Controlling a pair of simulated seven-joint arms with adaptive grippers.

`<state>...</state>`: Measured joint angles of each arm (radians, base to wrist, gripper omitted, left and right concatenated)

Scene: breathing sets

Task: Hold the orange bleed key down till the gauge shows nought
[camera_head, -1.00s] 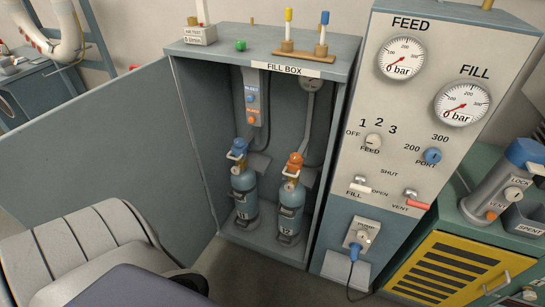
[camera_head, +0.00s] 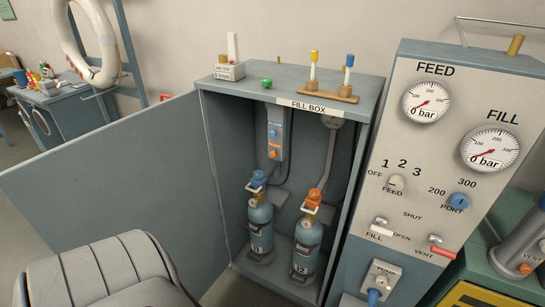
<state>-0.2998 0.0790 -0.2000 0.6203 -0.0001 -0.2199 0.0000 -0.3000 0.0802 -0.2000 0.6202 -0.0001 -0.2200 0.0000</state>
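An orange key (camera_head: 272,153) sits below a blue key (camera_head: 273,134) on a grey control strip (camera_head: 278,120) inside the open fill box (camera_head: 230,170). Which of them is marked as bleed is too small to read. A round gauge (camera_head: 335,114) is partly visible under the box's top; its reading cannot be made out. On the panel to the right, the FEED gauge (camera_head: 426,102) and the FILL gauge (camera_head: 489,148) both read 0 bar. Neither of my grippers is in view.
Two blue cylinders, one with a blue valve (camera_head: 261,225) and one with an orange valve (camera_head: 307,245), stand in the box. Its wide door (camera_head: 110,180) is swung open to the left. A grey padded chair (camera_head: 105,270) stands in front of the door.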

